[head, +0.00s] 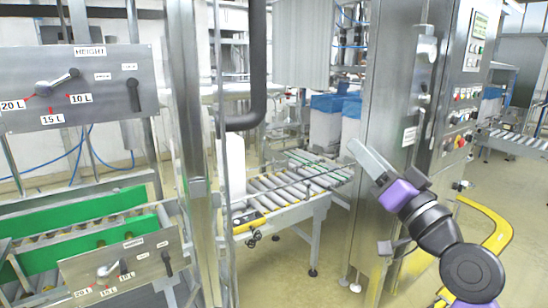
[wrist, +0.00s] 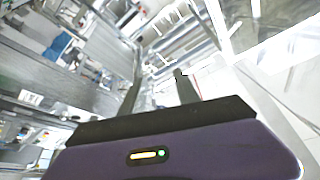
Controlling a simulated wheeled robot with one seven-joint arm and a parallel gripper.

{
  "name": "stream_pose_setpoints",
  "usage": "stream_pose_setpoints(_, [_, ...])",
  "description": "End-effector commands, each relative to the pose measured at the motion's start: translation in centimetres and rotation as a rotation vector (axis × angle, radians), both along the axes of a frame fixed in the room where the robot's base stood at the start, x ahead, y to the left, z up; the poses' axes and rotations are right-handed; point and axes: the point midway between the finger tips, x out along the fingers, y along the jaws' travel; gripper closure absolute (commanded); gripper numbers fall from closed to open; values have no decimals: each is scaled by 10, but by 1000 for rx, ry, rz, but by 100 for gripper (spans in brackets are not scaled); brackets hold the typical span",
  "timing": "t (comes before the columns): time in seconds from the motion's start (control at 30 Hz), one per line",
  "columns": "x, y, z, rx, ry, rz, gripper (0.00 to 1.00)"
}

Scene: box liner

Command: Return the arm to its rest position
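My gripper (head: 360,153) is raised in the right half of the head view, in front of the tall steel cabinet. Its grey end points up and left, and my purple and black arm links run down to the lower right corner. In the wrist view my gripper (wrist: 157,84) shows two dark fingers standing apart with a clear gap. Nothing is between them. The wrist view looks over the machinery at a tilt.
A steel cabinet (head: 385,110) stands behind my gripper. A roller conveyor (head: 290,190) is in the middle. A lever panel (head: 75,88) stands above a green-sided conveyor (head: 85,225) at left. A yellow floor rail (head: 495,232) curves near my arm. Open floor lies around the middle conveyor.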

Motion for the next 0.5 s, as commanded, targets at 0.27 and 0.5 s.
stream_pose_setpoints(0.27, [-56, -37, -121, -24, 59, -265, 62])
stream_pose_setpoints(0.5, [-132, -53, -194, -108, 86, -427, 62])
